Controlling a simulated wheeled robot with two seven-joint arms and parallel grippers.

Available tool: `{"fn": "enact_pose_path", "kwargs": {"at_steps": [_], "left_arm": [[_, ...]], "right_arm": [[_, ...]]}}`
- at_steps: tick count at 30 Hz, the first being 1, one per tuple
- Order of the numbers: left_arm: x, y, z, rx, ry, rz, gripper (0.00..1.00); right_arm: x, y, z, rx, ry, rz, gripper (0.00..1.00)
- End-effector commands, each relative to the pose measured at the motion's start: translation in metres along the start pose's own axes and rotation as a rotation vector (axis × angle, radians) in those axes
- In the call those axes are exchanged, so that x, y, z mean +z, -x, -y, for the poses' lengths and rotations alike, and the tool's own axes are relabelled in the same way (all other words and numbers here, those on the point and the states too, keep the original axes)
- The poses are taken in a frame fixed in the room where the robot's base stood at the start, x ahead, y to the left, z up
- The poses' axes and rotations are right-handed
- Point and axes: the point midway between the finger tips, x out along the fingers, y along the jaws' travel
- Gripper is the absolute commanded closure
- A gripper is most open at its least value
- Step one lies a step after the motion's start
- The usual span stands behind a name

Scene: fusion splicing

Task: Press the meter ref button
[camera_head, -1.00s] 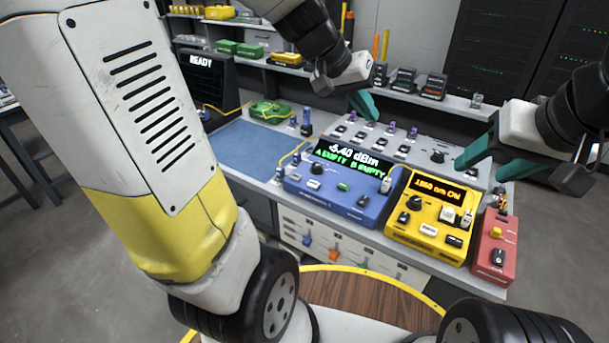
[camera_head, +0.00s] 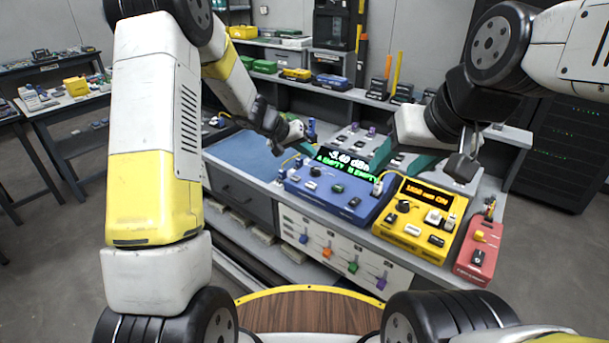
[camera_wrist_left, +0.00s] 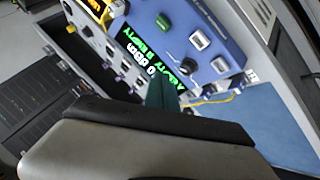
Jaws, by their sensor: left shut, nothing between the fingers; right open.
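The blue meter (camera_head: 327,197) stands on the bench; its lit display (camera_head: 342,165) reads dBm with "A EMPTY B EMPTY". Its front has a green button (camera_head: 338,188) and several dark and light controls. Their labels are too small to read, so I cannot tell which is ref. My left gripper (camera_head: 296,134) is near the meter's back left, its fingertips hard to make out in the head view. In the left wrist view its teal fingers (camera_wrist_left: 163,92) are together and empty, overlapping the display's edge. My right gripper (camera_head: 402,158) is open and empty behind the meter's right side.
A yellow unit (camera_head: 405,228) with an orange display and a red unit (camera_head: 476,252) stand right of the meter. A grey panel with switches lies behind. A blue mat (camera_head: 243,150) to the left looks mostly clear. Drawers and colored sliders are below the bench front.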

Motion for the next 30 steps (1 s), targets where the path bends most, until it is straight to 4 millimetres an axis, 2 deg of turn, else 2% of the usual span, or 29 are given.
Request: {"fn": "enact_pose_path", "kwargs": {"at_steps": [11, 24, 30], "left_arm": [[0.005, -0.005, 0.004, 0.001, 0.001, 0.002, 1.00], [0.035, -0.045, 0.034, 0.000, 0.004, 0.003, 1.00], [0.043, -0.057, 0.042, 0.001, 0.001, 0.002, 1.00]], "right_arm": [[0.000, 0.000, 0.000, 0.000, 0.000, 0.000, 0.46], [0.000, 0.000, 0.000, 0.000, 0.000, 0.000, 0.46], [0.000, 0.000, 0.000, 0.000, 0.000, 0.000, 0.46]]}}
